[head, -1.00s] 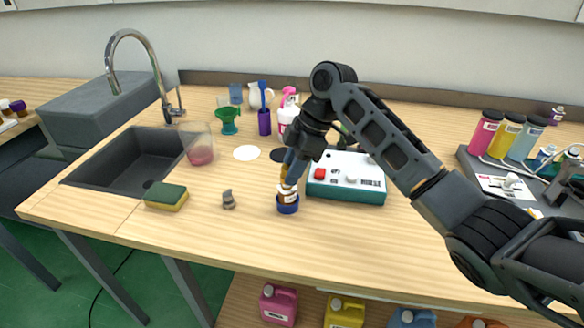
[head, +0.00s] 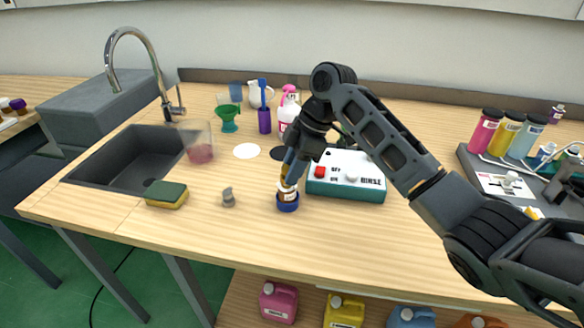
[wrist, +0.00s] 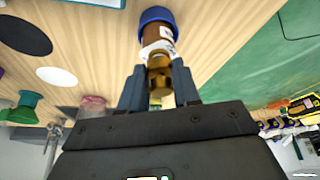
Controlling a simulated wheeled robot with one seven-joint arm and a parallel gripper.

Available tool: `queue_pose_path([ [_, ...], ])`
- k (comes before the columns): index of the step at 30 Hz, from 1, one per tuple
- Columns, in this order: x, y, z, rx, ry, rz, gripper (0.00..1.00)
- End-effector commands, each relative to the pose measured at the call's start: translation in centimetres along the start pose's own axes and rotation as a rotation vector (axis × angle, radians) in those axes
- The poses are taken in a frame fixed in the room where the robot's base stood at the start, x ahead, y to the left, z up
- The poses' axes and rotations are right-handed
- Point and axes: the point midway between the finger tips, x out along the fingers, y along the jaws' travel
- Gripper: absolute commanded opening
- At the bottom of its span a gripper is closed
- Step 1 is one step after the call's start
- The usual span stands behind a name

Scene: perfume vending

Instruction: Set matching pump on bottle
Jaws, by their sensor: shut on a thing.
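A small brown bottle (head: 288,195) with a white label stands upright in a blue round base (head: 288,206) near the front of the table. It also shows in the wrist view (wrist: 156,36), in line with my fingers. My gripper (head: 288,180) is right above the bottle, pointing down. In the wrist view, my gripper (wrist: 159,84) is shut on a gold pump (wrist: 159,72). The pump is at the bottle's neck; I cannot tell whether it is fully seated. A small grey piece (head: 228,198), perhaps another pump, stands on the table to the left.
A white and teal device (head: 346,180) with a red button sits close to the right of the bottle. A sponge (head: 166,194) and a sink (head: 135,160) are at left. A purple holder, bottles and cups stand behind. The table's front is mostly clear.

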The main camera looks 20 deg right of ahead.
Motion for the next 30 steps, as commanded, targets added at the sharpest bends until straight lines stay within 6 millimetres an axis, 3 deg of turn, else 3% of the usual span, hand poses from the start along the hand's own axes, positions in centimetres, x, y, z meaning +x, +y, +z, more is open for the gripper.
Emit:
queue_pose_path([
  [13, 0.11, 0.00, 0.03, 0.000, 0.000, 0.000, 0.03],
  [14, 0.10, 0.00, 0.03, 0.000, 0.000, 0.000, 0.32],
  [23, 0.09, 0.00, 0.03, 0.000, 0.000, 0.000, 0.61],
  [28, 0.10, 0.00, 0.03, 0.000, 0.000, 0.000, 0.61],
  [30, 0.10, 0.00, 0.04, 0.000, 0.000, 0.000, 0.68],
])
